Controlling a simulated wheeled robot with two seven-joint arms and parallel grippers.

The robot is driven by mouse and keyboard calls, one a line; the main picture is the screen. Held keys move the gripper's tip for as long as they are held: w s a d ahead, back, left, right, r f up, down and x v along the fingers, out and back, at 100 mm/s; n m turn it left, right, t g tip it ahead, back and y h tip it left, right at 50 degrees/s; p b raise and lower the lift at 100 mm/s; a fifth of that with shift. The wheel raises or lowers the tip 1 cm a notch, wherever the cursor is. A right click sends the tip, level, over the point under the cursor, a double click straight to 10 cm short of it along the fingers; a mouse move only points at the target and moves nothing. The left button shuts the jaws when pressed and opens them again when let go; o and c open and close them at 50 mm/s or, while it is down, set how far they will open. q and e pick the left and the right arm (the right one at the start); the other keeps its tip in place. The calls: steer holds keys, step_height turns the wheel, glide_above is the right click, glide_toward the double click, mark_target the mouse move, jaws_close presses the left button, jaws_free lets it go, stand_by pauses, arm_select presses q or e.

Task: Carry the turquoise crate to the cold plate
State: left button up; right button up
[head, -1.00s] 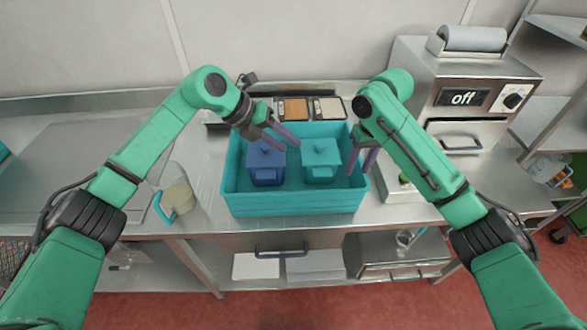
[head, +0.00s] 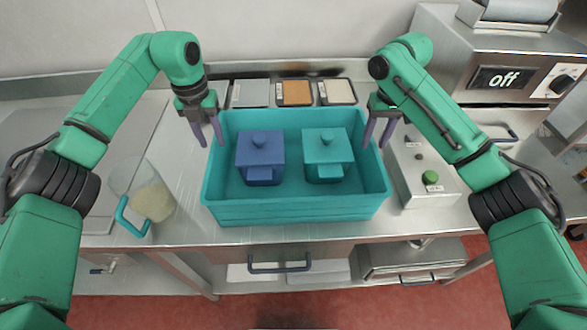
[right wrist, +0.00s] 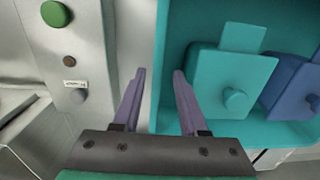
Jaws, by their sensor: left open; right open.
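The turquoise crate (head: 295,211) stands on the metal counter, holding a blue lidded box (head: 260,160) and a turquoise lidded box (head: 327,158). My left gripper (head: 211,145) is open and points down at the crate's left rim. My right gripper (head: 375,146) is open at the right rim. In the right wrist view, the fingers of my right gripper (right wrist: 158,100) stand apart on either side of the crate's right wall (right wrist: 160,70). A broad flat grey plate (head: 40,150) lies on the counter at the left; I cannot tell whether it is the cold plate.
A clear jug (head: 147,195) with a turquoise handle stands left of the crate. A control box with a green button (head: 430,177) is close on the right. Several small trays (head: 295,92) lie behind. A machine marked "off" (head: 500,77) stands at the back right.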

mark_target(218, 158)
arm_select(q)
steer(key=f, duration=0.6)
steer(key=shift+s+d+f, duration=0.25)
steer(key=shift+s, duration=0.15)
arm_select(e)
steer(key=f, duration=0.4)
steer(key=s+f, duration=0.1)
steer(key=f, duration=0.1)
steer(key=shift+f, duration=0.3)
arm_select(q)
steer(key=f, duration=0.3)
steer(key=shift+w+f, duration=0.35)
steer(key=shift+f, duration=0.05)
arm_select(e)
steer(key=f, duration=0.2)
steer(key=w+f, duration=0.1)
steer(key=shift+a+f, duration=0.1)
steer(key=shift+f, duration=0.25)
arm_select(q)
steer(key=shift+s+r, duration=0.1)
arm_select(e)
steer(key=shift+s, duration=0.2)
